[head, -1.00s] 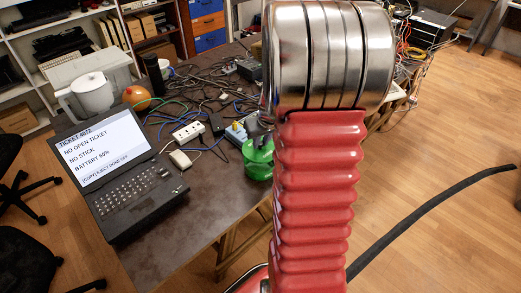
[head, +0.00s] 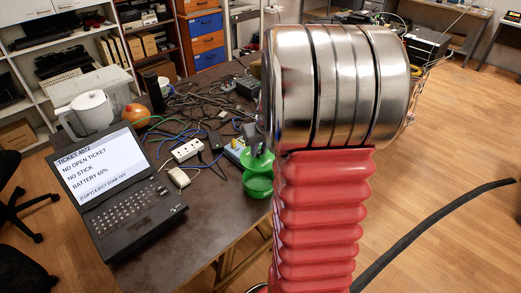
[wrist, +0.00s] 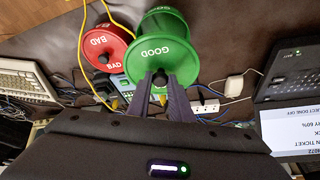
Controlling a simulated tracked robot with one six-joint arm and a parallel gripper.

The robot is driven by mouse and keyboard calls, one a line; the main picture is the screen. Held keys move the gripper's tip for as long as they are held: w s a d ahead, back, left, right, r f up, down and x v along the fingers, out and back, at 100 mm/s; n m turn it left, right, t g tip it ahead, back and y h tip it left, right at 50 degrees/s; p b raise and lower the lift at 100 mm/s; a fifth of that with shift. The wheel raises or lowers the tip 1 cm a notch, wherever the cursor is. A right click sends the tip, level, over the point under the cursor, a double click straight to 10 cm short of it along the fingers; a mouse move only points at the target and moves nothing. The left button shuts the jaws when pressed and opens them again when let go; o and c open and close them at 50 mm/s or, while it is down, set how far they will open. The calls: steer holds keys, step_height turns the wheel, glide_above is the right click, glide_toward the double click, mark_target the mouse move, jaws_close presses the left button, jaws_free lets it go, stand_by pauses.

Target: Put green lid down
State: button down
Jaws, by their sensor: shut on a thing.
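The green lid (wrist: 150,52), marked GOOD, fills the upper middle of the wrist view. My gripper (wrist: 161,88) is shut on its dark knob, one finger on each side. In the head view the lid (head: 258,163) is partly hidden behind my arm. It is held over the green container (head: 257,187), with a dark gap showing between them. In the wrist view part of the green container (wrist: 165,14) shows beyond the lid.
A red lid marked BAD (wrist: 101,44) is left of the green lid. An open laptop (head: 130,205) stands on the dark table. A white power strip (head: 187,150) and tangled cables lie nearby. Bare table (head: 205,225) shows in front of the container.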

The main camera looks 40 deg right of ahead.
steer(key=w+a+f+n, duration=0.1)
steer(key=w+a, duration=0.2)
steer(key=a, duration=0.7)
steer(key=w+a+f+n+y, duration=0.1)
steer(key=w+a, duration=0.3)
steer(key=a, duration=0.7)
steer(key=w+a+f+n, duration=0.1)
steer(key=w+a, duration=0.3)
steer(key=a, duration=0.6)
steer(key=shift+a+f+n+y, duration=0.15)
steer(key=shift+a+n+y, duration=0.2)
steer(key=shift+n, duration=0.25)
